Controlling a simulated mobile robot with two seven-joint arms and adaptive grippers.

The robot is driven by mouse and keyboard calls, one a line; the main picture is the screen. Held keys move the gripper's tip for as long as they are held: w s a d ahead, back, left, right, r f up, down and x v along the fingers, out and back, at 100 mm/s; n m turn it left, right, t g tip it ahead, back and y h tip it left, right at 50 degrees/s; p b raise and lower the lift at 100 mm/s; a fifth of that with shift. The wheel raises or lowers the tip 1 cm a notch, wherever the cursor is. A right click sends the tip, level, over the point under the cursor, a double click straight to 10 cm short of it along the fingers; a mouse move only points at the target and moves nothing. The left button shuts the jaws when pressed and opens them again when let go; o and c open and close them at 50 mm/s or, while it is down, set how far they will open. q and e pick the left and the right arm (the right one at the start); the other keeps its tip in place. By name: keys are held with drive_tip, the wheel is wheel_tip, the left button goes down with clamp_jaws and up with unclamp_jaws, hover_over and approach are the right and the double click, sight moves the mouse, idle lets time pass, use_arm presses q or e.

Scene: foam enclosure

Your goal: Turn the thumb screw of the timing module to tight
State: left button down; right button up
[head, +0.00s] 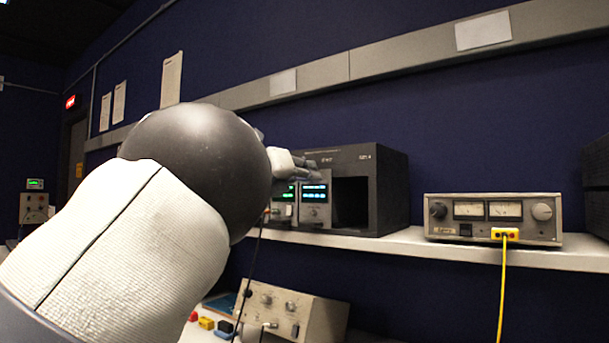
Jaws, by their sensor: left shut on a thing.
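A dark rack housing (392,190) stands on the shelf. Modules with lit green displays sit in its left part; the right one (315,213) shows best, and a neighbouring module (284,211) is partly covered by my arm. I cannot read which is the timing module. My left gripper (312,173) is at the top of these module fronts, seen small behind my large grey arm joint. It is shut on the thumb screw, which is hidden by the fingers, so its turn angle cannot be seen. My right gripper is not in view.
The rack's right bay is an empty dark opening. A meter unit (493,236) with a yellow plug and cable stands right of it on the white shelf (411,246). Below is a beige knobbed instrument (291,308). A thin dark cable hangs beside my arm.

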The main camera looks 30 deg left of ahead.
use_arm(q)
drive_tip(key=m, duration=2.6)
drive_tip(key=shift+m, duration=0.3)
idle(0.4)
drive_tip(key=c, duration=1.5)
unclamp_jaws()
drive_tip(key=shift+c, duration=0.2)
